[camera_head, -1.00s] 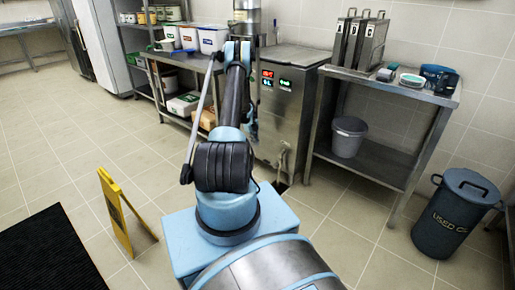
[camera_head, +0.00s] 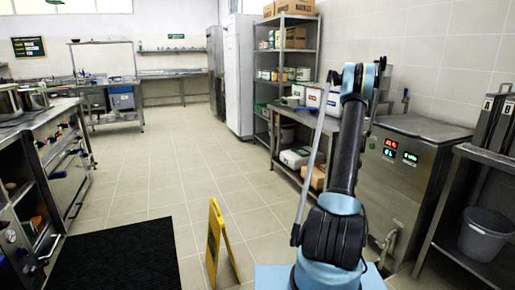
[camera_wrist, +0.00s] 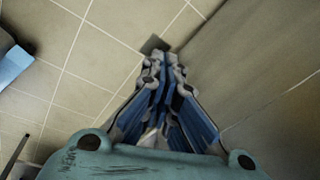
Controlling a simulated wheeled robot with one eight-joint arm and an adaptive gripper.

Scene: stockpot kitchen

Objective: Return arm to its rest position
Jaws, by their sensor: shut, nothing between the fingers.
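My arm rises on the right of the head view, its forearm upright and its elbow at the top, beside the steel fryer unit (camera_head: 398,190). My gripper (camera_wrist: 162,62) shows in the wrist view with its blue and grey fingers closed together and nothing between them. It points down toward the tiled floor (camera_wrist: 75,60), next to a plain grey-brown surface (camera_wrist: 260,70). In the head view my gripper is mostly hidden behind the arm.
A yellow floor sign (camera_head: 223,245) stands left of my base, beside a black mat (camera_head: 125,260). A cooking range (camera_head: 75,175) lines the left. A side table with tubs (camera_head: 313,97) and a steel shelf (camera_head: 296,60) stand beyond my arm. The middle aisle is clear.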

